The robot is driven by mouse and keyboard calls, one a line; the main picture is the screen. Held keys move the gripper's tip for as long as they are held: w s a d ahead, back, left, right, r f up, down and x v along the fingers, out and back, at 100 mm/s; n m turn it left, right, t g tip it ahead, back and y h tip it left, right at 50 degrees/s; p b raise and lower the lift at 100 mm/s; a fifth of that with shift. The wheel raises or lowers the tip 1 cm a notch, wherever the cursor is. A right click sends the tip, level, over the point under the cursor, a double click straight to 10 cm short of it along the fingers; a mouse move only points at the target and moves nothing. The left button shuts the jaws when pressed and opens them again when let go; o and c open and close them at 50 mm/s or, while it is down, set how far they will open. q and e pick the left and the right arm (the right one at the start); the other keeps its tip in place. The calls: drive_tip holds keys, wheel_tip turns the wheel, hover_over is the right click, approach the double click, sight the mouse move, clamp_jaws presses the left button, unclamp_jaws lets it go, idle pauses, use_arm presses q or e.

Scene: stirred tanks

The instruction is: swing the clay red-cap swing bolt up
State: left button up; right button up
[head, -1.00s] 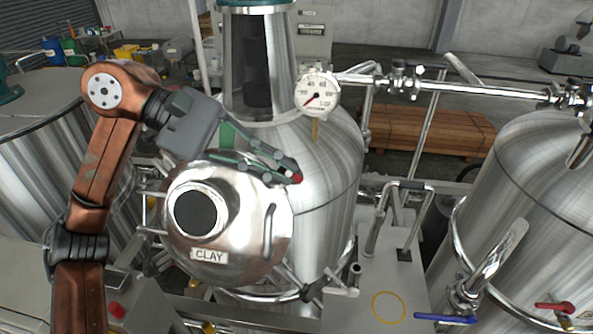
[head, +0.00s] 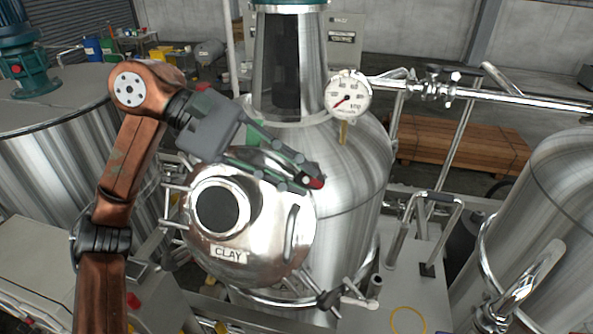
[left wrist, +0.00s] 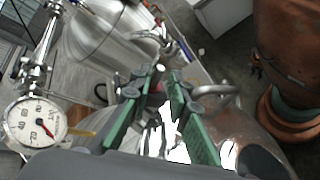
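The clay tank's round steel hatch lid (head: 265,240) faces me in the head view, with a CLAY label (head: 229,255), a dark round port and a curved handle. The red cap (head: 316,183) of a swing bolt shows at the lid's upper right, at the fingertips of my left gripper (head: 309,181). The gripper reaches over the lid from the left. In the left wrist view its green fingers (left wrist: 164,75) come close together at the tips, with a small bit of red (left wrist: 160,67) there. They look closed on the cap; the bolt's shank is mostly hidden. My right gripper is not in view.
A pressure gauge (head: 348,95) and a steel pipe (head: 480,95) stand just above and right of the fingers. The gauge is also in the left wrist view (left wrist: 37,122). A clamp (head: 330,300) sits at the lid's lower right. Another tank (head: 535,220) stands right.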

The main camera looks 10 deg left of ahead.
use_arm(q)
drive_tip(key=shift+o, duration=1.1)
drive_tip(key=shift+w+a+r, duration=0.1)
drive_tip(key=shift+a+r, duration=0.1)
drive_tip(key=shift+a, duration=0.05)
drive_tip(key=v, duration=1.1)
drive_tip(key=shift+a, duration=0.2)
